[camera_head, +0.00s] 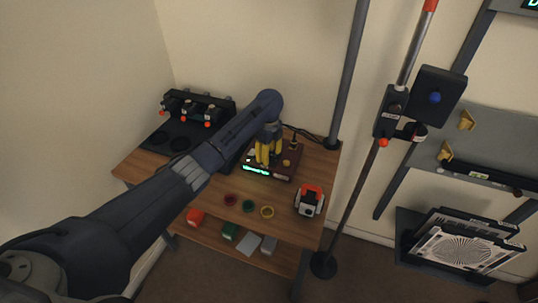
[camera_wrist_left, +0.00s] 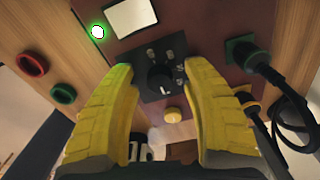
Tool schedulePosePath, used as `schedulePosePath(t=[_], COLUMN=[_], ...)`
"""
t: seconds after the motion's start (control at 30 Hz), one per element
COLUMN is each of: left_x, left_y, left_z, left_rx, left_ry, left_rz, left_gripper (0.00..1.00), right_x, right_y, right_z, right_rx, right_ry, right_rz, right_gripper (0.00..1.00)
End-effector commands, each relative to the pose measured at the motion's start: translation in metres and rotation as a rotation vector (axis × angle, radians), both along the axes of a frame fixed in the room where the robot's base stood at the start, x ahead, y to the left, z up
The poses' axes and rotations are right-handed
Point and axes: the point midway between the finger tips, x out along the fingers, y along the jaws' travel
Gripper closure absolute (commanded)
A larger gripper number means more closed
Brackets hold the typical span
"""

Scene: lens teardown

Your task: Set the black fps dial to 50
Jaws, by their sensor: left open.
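The black fps dial (camera_wrist_left: 159,80) shows in the left wrist view on a dark plate, with a small white mark on it. The plate is part of a brown box (camera_head: 285,168) with a lit green display, on the wooden table in the head view. My left gripper (camera_head: 267,158) is over this box with its yellow fingers pointing down. In the left wrist view the open fingers (camera_wrist_left: 158,72) stand on both sides of the dial, with gaps between. The numbers around the dial are too small to read. In the head view the gripper hides the dial. My right gripper is not in view.
A pale screen (camera_wrist_left: 131,16) and a glowing green light (camera_wrist_left: 97,32) lie near the dial. A yellow knob (camera_wrist_left: 173,115) and a green socket (camera_wrist_left: 246,52) with a black cable are close by. Coloured rings (camera_head: 248,205) and a red-and-white device (camera_head: 309,202) are on the table.

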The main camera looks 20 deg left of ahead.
Motion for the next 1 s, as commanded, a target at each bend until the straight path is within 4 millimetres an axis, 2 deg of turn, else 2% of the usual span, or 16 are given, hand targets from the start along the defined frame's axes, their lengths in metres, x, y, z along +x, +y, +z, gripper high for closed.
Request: schedulePosePath(t=[0.07,0.47,0.77,1.0], left_x=[0.0000,0.0001,0.0002,0.0003], left_y=[-0.0001,0.0000,0.0002,0.0002], left_z=[0.0001,0.0004,0.0005,0.0009], left_rx=[0.000,0.000,0.000,0.001], left_ry=[0.000,0.000,0.000,0.000], left_rz=[0.000,0.000,0.013,0.116], left_gripper=[0.54,1.00,1.00,1.00], right_x=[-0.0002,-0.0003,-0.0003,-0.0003], right_y=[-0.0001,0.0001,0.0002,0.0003], right_z=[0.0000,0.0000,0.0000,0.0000], right_rx=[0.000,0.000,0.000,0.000], right_ry=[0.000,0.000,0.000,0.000], right_rz=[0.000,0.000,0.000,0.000], right_gripper=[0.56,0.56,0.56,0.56])
